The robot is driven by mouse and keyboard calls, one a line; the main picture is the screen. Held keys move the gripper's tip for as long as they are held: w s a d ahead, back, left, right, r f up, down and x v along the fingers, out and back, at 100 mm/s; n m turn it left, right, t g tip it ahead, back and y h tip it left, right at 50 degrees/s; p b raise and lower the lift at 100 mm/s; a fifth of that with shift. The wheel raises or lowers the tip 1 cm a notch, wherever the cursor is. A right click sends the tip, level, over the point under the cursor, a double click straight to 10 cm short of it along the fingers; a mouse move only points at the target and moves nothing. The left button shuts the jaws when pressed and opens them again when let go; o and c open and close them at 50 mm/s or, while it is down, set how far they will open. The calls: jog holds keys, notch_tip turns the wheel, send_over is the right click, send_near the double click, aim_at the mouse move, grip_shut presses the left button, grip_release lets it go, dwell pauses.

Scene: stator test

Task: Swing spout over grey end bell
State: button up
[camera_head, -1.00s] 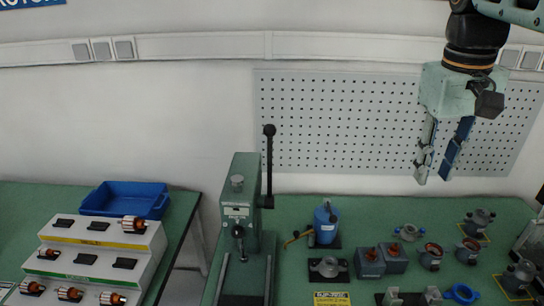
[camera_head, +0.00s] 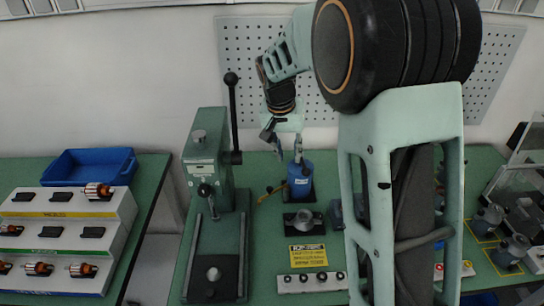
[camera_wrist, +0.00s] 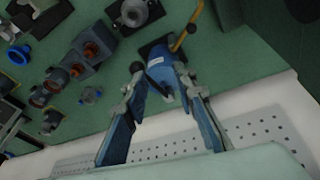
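The blue dispenser (camera_head: 300,182) stands upright on the bench in the head view, and its blue body (camera_wrist: 160,70) shows between my fingers in the wrist view. Its brass spout (camera_head: 268,193) points left, away from the grey end bell (camera_head: 303,219). The end bell sits on a black plate in front of the dispenser; it also shows at the top of the wrist view (camera_wrist: 131,13). My gripper (camera_head: 288,153) is open, fingers apart, above the dispenser. A dark round knob (camera_wrist: 138,88) is by the left finger in the wrist view. I cannot tell whether the fingers touch anything.
A green press (camera_head: 212,170) with a tall lever stands left of the dispenser. A yellow sign (camera_head: 307,255) and a button strip (camera_head: 312,282) lie in front. Grey-blue housings (camera_wrist: 88,45) stand beside the end bell. My arm hides much of the bench's right side.

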send_near(270, 188)
jog(key=f+b, duration=0.3)
jog(key=shift+w+d+f+y, duration=0.2)
jog(key=shift+w+d+y, duration=0.15)
jog(key=shift+d+y, duration=0.05)
jog(key=shift+f, duration=0.15)
jog(key=shift+b+x, duration=2.25)
jog(key=shift+b, duration=0.35)
jog(key=shift+c, duration=0.9)
